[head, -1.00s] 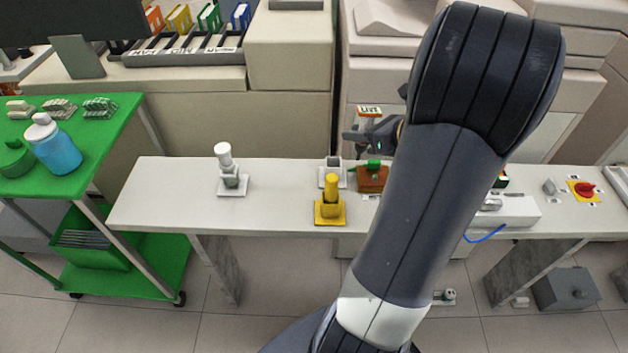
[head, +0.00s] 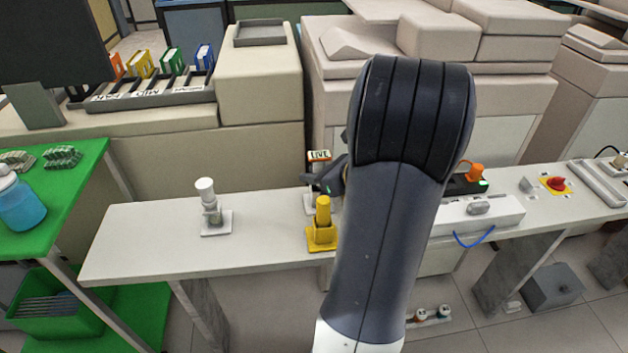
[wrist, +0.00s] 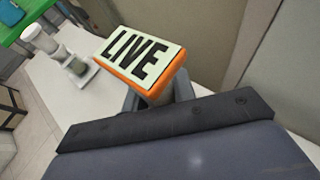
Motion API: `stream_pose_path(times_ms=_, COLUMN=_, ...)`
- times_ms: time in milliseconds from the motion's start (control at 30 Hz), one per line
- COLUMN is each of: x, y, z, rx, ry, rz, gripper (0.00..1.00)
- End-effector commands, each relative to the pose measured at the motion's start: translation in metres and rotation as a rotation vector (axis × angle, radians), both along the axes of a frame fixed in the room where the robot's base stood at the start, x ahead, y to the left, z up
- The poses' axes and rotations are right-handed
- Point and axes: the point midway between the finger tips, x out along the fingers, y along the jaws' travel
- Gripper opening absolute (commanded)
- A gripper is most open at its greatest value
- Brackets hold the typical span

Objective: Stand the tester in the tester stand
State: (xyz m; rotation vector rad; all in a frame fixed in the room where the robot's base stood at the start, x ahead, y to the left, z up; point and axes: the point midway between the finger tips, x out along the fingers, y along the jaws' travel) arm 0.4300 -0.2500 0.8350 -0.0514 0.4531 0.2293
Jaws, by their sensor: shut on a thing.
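The tester (head: 319,156) is an orange block with a pale face reading LIVE, on a grey body. The wrist view shows its face (wrist: 141,55) close up. My gripper (head: 328,181) is shut on the tester's body, below the face; in the wrist view my gripper (wrist: 160,96) is largely hidden by the tester and my wrist. The likely tester stand, with a white base (head: 308,207), is directly below the tester in the head view, behind the yellow holder. My gripper hides part of it. I cannot tell whether the tester is seated in it or just above.
A yellow holder with a yellow cylinder (head: 322,225) stands close in front. A white holder with a white-topped piece (head: 209,210) stands left on the pale bench (head: 140,240). A white case (head: 480,211) and red knob (head: 556,183) are right. Left bench space is clear.

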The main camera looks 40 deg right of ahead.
Motion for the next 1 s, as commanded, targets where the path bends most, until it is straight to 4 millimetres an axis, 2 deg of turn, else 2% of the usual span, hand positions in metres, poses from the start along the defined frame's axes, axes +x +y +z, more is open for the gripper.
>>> stream_pose_path(times_ms=67, x=-0.0001, y=0.0001, z=-0.0116, rx=0.002, ry=0.000, rz=-0.001, gripper=0.00)
stream_pose_path(times_ms=433, x=0.0000, y=-0.0001, z=-0.0158, rx=0.000, ry=0.000, rz=-0.001, gripper=0.00)
stream_pose_path(times_ms=467, x=-0.0001, y=-0.0001, z=-0.0143, rx=0.000, ry=0.000, rz=-0.001, gripper=0.27)
stream_pose_path(times_ms=500, x=0.0000, y=-0.0001, z=-0.0140, rx=0.000, ry=0.000, rz=-0.001, gripper=0.31)
stream_pose_path(times_ms=700, x=-0.0001, y=-0.0001, z=-0.0139, rx=0.000, ry=0.000, rz=-0.001, gripper=0.47)
stream_pose_path(times_ms=1000, x=-0.0001, y=-0.0001, z=-0.0106, rx=0.000, ry=0.000, rz=-0.001, gripper=0.47)
